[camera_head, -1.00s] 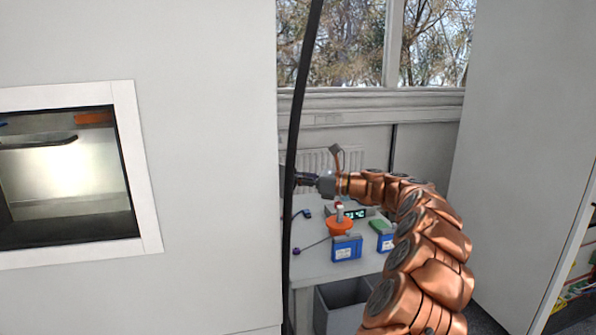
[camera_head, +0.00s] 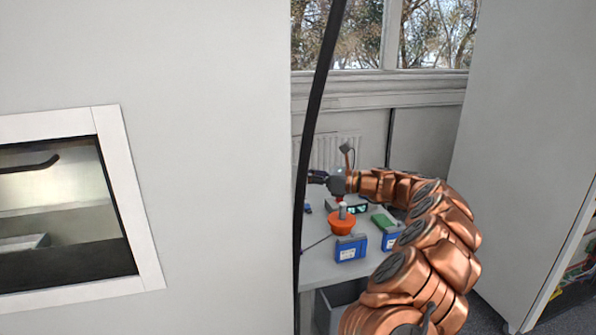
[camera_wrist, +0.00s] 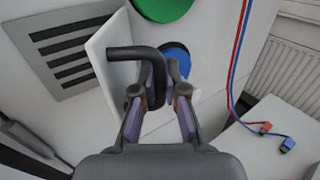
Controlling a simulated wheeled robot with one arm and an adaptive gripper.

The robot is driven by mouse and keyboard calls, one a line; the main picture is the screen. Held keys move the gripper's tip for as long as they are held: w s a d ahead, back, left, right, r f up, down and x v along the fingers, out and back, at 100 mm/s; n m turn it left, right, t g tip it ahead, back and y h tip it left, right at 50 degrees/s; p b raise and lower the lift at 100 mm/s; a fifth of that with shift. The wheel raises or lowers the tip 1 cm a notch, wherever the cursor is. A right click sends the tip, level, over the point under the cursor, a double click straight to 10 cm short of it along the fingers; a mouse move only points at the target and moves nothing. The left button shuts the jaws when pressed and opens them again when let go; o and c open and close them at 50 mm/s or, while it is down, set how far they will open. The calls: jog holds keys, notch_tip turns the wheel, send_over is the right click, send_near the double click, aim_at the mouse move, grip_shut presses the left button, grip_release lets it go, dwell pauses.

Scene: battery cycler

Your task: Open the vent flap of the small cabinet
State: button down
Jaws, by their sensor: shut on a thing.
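In the wrist view a white vent flap (camera_wrist: 108,62) stands out at an angle from the wall of the small cabinet, beside a dark slotted grille (camera_wrist: 68,50). A black bent handle (camera_wrist: 136,53) is fixed to the flap. My gripper (camera_wrist: 158,88) has its fingers closed around the lower part of this handle. In the head view my gripper (camera_head: 318,177) is just right of the large cabinet's edge. The flap and handle cannot be made out there.
A green disc (camera_wrist: 163,5) and a blue disc (camera_wrist: 174,62) are on the wall near the handle. Red and blue leads (camera_wrist: 236,65) hang at right. A table (camera_head: 345,271) below my arm carries an orange bowl (camera_head: 342,224) and blue battery packs (camera_head: 351,248). A tall cabinet stands at right.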

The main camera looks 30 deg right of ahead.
jog(key=shift+w+d, duration=0.1)
jog(key=shift+w, duration=0.35)
jog(key=c, duration=1.2)
grip_release()
jog(key=shift+d, duration=0.1)
jog(key=v, duration=1.2)
